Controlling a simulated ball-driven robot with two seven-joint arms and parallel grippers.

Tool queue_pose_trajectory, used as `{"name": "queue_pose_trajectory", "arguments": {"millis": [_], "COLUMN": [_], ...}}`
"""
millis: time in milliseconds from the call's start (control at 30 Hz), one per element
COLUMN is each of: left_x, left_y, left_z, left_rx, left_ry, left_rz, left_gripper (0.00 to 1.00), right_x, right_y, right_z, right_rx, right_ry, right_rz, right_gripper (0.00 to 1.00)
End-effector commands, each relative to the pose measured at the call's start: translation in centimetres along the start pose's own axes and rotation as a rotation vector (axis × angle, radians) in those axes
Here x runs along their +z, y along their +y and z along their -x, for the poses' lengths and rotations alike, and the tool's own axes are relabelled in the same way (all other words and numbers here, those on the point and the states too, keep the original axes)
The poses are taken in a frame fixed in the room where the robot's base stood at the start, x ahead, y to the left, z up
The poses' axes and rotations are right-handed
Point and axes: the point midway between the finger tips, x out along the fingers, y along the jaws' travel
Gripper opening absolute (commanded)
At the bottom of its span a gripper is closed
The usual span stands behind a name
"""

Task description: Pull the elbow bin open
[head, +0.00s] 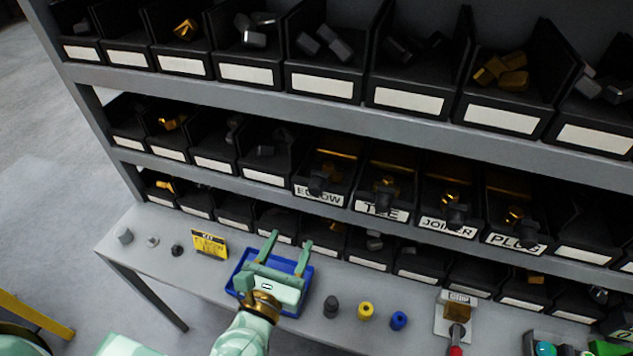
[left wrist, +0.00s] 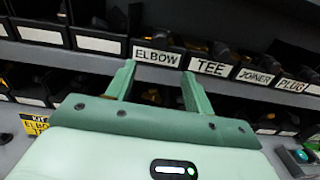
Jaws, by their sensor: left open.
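The elbow bin (head: 322,199) is a black bin labelled ELBOW in the middle shelf row, with a dark knob on its front and gold parts inside. It stands level with its neighbours, and its label also shows in the left wrist view (left wrist: 157,57). My left gripper (head: 288,242) is open and empty, below and in front of the elbow bin, over a blue tray (head: 240,285). In the left wrist view its two fingers (left wrist: 158,72) point toward the ELBOW label, apart from the bin.
Bins labelled TEE (head: 382,210), JOINER (head: 447,228) and PLUG (head: 514,243) stand to the right. A yellow kit card (head: 209,244) and several small fittings sit on the grey bench (head: 190,283). Another bin row lies below the middle shelf.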

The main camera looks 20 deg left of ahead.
Motion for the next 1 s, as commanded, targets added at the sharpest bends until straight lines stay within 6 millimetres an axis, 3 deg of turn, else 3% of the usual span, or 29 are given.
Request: {"name": "queue_pose_trajectory", "arguments": {"millis": [167, 267, 500, 700, 1000], "left_x": [0.1, 0.3, 0.3, 0.0, -0.1], "left_y": [0.0, 0.0, 0.0, 0.0, 0.0], "left_z": [-1.0, -2.7, -8.8, -13.3, -16.2], "left_rx": [0.002, 0.002, 0.001, 0.000, 0.000], "left_ry": [-0.001, -0.002, -0.002, 0.000, 0.002], "left_rz": [0.039, 0.038, 0.035, 0.032, 0.032], "left_gripper": [0.53, 0.53, 0.53, 0.53, 0.53], "right_x": [1.0, 1.2, -0.2, -0.1, 0.0], "right_y": [-0.3, -0.3, 0.1, 0.0, 0.0], "right_z": [0.5, 1.1, 2.2, 2.4, 2.4], "right_rx": [-0.004, -0.005, 0.000, -0.001, -0.001], "right_ry": [-0.015, -0.019, -0.001, -0.001, -0.004], "right_rz": [0.000, 0.001, 0.000, 0.000, 0.000], "right_gripper": [0.36, 0.36, 0.36, 0.36, 0.36]}}
